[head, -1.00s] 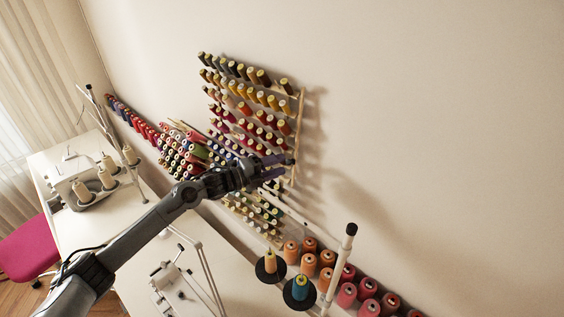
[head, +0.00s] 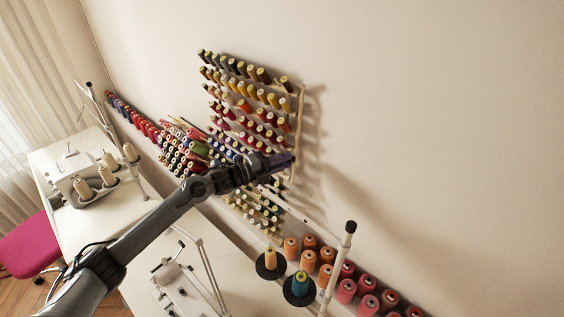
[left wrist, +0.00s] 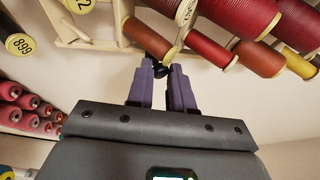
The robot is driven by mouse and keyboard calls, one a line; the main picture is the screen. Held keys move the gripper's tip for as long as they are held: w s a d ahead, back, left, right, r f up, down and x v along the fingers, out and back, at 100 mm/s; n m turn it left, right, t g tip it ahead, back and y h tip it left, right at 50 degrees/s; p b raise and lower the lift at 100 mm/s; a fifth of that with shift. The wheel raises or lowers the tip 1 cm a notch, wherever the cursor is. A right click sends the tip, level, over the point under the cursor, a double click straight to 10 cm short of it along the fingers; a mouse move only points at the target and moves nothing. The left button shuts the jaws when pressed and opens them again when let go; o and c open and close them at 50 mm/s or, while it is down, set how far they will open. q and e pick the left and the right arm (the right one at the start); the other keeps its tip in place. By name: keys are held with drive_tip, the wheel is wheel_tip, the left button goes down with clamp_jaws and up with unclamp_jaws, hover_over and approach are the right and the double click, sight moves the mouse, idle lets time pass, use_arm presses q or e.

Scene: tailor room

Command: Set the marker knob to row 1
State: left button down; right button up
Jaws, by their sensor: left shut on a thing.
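The thread rack (head: 301,100) stands against the wall with rows of coloured spools. My left gripper (head: 290,160) is at its right edge, in front of the lower rows. In the left wrist view, the purple fingers (left wrist: 162,68) are shut on a small black knob (left wrist: 160,71) beside the rack's wooden frame (left wrist: 90,44). The knob is mostly hidden between the fingers, and in the head view my gripper covers it. I cannot read a row mark. My right gripper is not in view.
Red and brown spools (left wrist: 244,52) hang close to the fingers in the wrist view. A thread stand with a black-tipped pole (head: 350,227) is at the lower right. Orange and pink cones (head: 346,291) stand behind it. The wall right of the rack is bare.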

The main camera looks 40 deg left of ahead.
use_arm(q)
drive_tip(key=r, duration=0.3)
drive_tip(key=r+p, duration=0.1)
drive_tip(key=shift+w+r, duration=0.2)
drive_tip(key=shift+w, duration=0.05)
drive_tip(key=c, duration=1)
unclamp_jaws()
drive_tip(key=shift+c, duration=0.2)
